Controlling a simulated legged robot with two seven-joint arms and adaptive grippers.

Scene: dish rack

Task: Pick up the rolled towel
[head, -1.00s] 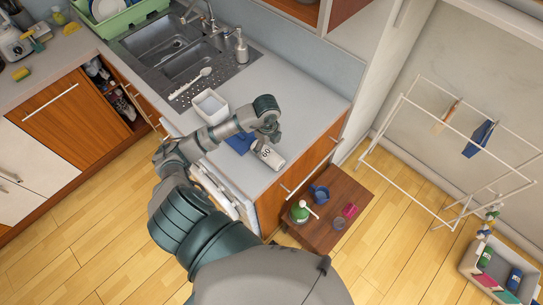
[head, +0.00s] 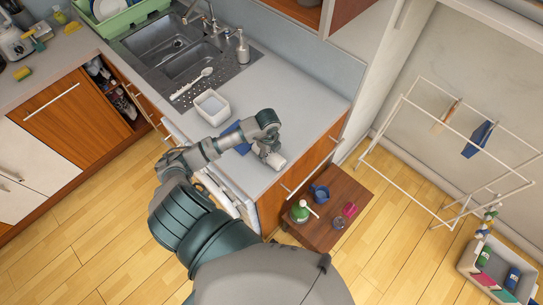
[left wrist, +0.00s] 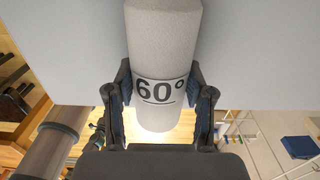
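The rolled towel (head: 272,158) is a white-grey cylinder with a dark band of lettering. It lies on the counter near its front right edge. In the left wrist view the towel (left wrist: 165,40) shows upright in the picture with "60°" on it. My left gripper (head: 266,148) is right over the towel in the head view and hides part of it. In the left wrist view its fingers (left wrist: 161,85) stand on both sides of the towel, close to its sides. They look open around it; firm contact cannot be seen. My right gripper is not in view.
A blue cloth (head: 243,148) lies partly hidden under my left arm. A white container (head: 212,107) stands by the sink (head: 190,62). A low wooden table (head: 318,232) with bottles and cups stands below the counter. The counter behind the towel is clear.

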